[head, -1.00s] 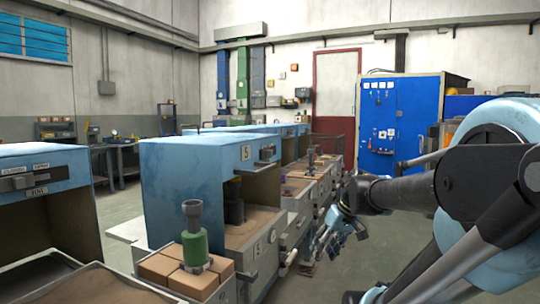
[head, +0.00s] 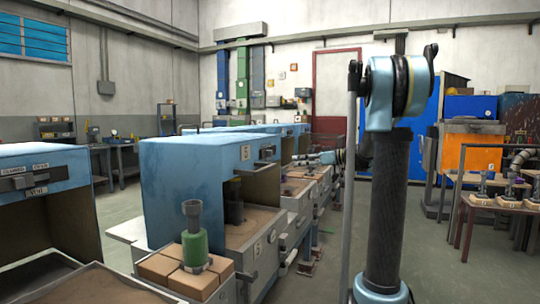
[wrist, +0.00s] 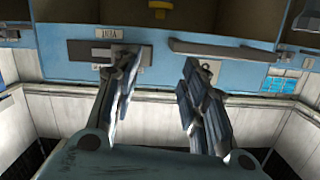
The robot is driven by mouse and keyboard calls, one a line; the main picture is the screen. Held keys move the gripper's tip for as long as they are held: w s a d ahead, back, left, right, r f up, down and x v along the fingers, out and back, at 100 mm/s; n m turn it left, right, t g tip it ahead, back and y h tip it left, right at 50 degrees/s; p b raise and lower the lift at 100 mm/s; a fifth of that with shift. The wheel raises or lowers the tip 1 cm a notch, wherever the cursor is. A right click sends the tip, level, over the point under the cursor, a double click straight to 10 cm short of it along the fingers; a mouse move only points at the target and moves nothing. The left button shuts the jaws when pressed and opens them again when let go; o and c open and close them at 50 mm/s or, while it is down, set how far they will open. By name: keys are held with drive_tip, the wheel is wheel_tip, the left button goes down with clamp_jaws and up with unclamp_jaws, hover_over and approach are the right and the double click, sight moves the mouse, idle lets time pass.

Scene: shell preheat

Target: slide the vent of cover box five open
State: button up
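Cover box five (head: 190,175) is a blue box marked 5 in the middle of the head view. Its grey vent slider (head: 267,153) is on the upper front face, right of the number. My gripper (wrist: 160,65) is open and empty in the wrist view, fingers apart in front of a blue panel (wrist: 70,20). That panel has a VENT label (wrist: 109,33), appearing upside down, above a grey vent strip (wrist: 85,50). The left fingertip overlaps a small tab on the strip; contact cannot be told. The panel's box number is not visible.
A dark grey bar (wrist: 220,50) crosses the panel at right in the wrist view. A green-bodied part (head: 193,240) stands on tan blocks before box five. Another blue box (head: 40,165) is at left. Tables with parts (head: 500,200) stand at right.

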drive_tip(key=w+d+r+n+t+y, duration=0.1)
drive_tip(key=w+d+r+y, duration=0.1)
drive_tip(key=w, duration=0.4)
approach(269, 154)
drive_tip(key=x, duration=0.3)
drive_tip(key=r+x, duration=0.1)
drive_tip(key=x, duration=0.2)
drive_tip(key=w+x, duration=0.1)
drive_tip(key=x, duration=0.3)
drive_tip(key=shift+w+d+r, duration=0.15)
